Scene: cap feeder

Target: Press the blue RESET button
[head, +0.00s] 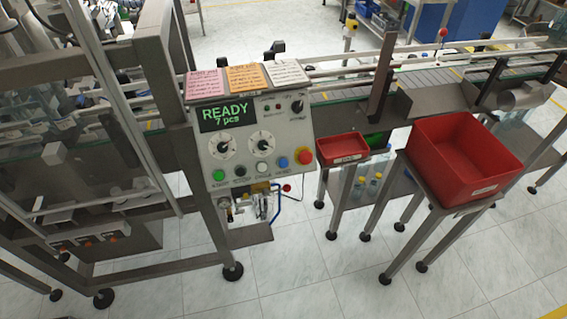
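The control panel (246,160) is a light grey box mounted on the machine frame at the centre of the head view. The blue button (283,162) sits in its bottom row, between a white button (262,167) and a large red button (304,156) on a yellow base. Its label is too small to read. A green button (219,175) and a black button (240,171) are further left in the row. The display (227,114) reads "READY 7 pcs". Neither of my grippers is in view, and nothing covers the blue button.
A small red tray (342,149) is right of the panel. A large red bin (465,155) stands on a metal stand at the right. A conveyor (435,78) runs behind them. Metal frame and clear guarding (85,110) fill the left. The floor before the panel is clear.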

